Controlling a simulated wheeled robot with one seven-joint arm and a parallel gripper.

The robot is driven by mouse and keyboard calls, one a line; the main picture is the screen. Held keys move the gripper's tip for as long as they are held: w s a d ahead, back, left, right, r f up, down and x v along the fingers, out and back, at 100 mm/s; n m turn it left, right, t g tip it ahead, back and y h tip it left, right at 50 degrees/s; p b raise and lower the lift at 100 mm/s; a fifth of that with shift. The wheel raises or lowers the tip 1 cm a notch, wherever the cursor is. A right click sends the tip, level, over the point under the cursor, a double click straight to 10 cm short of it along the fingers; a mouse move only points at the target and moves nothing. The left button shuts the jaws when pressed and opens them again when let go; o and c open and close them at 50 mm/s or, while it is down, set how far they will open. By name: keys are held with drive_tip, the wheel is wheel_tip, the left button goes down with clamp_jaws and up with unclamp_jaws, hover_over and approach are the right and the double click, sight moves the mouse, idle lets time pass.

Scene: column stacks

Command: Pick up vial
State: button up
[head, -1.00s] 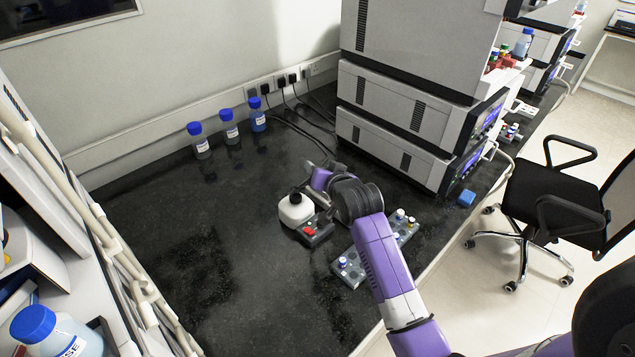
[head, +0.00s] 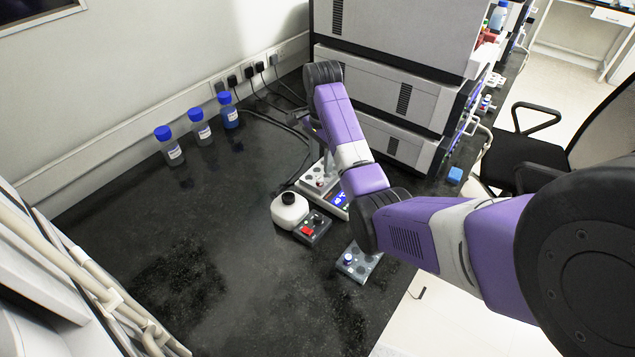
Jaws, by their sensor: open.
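Farther back, small vials (head: 320,183) with pale and reddish caps stand in a light holder beside a blue display. My gripper (head: 322,168) hangs above this holder, mostly hidden behind my purple forearm. Its jaws are open; I cannot see anything between them. Its exact distance from the vials is unclear.
Blue-capped bottles (head: 199,127) line the wall. Stacked instruments (head: 395,100) rise close behind my arm. The bench's left is clear.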

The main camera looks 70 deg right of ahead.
sight(319, 178)
drive_tip(key=f, duration=0.4)
drive_tip(key=f+p, duration=0.1)
drive_tip(key=f, duration=0.2)
drive_tip(key=shift+w+d+f, duration=0.1)
drive_tip(key=shift+w+d, duration=0.05)
drive_tip(key=shift+w, duration=0.2)
clamp_jaws()
